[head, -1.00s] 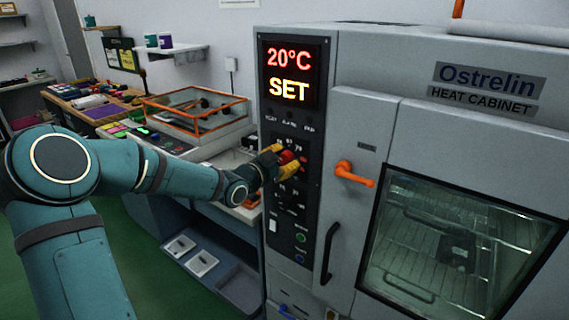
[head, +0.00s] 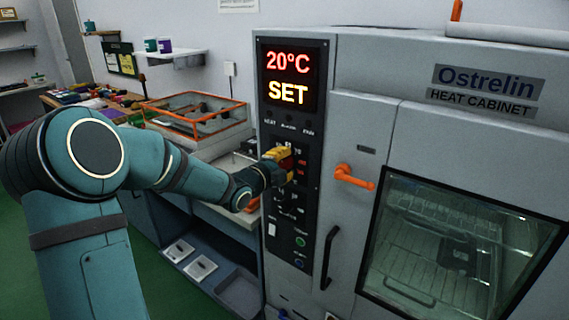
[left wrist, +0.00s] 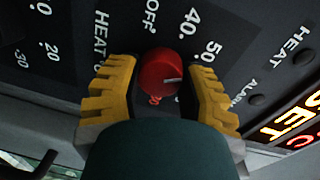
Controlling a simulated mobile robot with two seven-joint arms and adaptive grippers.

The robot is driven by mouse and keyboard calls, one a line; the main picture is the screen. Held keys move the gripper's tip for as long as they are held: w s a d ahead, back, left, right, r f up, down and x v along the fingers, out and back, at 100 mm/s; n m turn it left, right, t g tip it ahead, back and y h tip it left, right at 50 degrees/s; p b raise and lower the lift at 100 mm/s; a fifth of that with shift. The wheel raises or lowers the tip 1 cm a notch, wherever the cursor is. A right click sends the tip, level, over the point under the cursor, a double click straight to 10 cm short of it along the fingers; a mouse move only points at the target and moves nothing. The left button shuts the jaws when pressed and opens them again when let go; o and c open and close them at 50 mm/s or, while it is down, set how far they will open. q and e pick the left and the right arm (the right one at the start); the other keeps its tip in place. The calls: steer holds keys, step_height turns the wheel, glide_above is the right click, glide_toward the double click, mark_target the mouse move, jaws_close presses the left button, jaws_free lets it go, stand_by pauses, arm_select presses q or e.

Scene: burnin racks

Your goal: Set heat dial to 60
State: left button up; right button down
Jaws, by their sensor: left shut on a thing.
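The red heat dial (left wrist: 158,72) sits on the dark control panel of the heat cabinet, with numbers around it, including 40 and 50, and the word OFF. Its white pointer mark points to the right and slightly down in the left wrist view, on the side below the 50. My left gripper (head: 281,163) has its yellow fingers on both sides of the dial and is shut on it. In the head view the fingers mostly hide the dial. The cabinet display (head: 289,78) reads 20°C and SET. My right gripper is not in view.
The cabinet has an orange door handle (head: 354,177) right of the panel and a black handle (head: 330,257) below it. A second dial scale shows at the left of the wrist view. A bench with an orange-framed case (head: 196,115) stands to the left.

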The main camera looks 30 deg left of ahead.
arm_select(q)
steer(key=m, duration=0.5)
steer(key=shift+w+r, duration=0.1)
steer(key=shift+r, duration=0.05)
steer(key=shift+d, duration=0.1)
stand_by(0.3)
steer(key=o, duration=1.2)
steer(key=shift+d, duration=0.1)
steer(key=shift+y, duration=0.3)
